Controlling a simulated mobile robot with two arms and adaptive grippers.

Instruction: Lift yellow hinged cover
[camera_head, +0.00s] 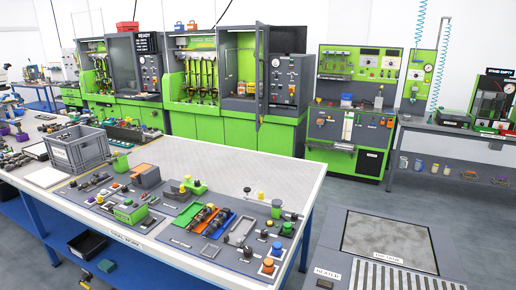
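I cannot clearly make out a yellow hinged cover in the head view. The near workbench (225,160) carries dark panels with several small yellow, orange and green parts. Neither of my grippers is in view.
A grey crate (78,152) stands on the bench's left side. Green test machines (210,128) line the back wall, one with its door (262,75) open. The bench's rear right surface is clear.

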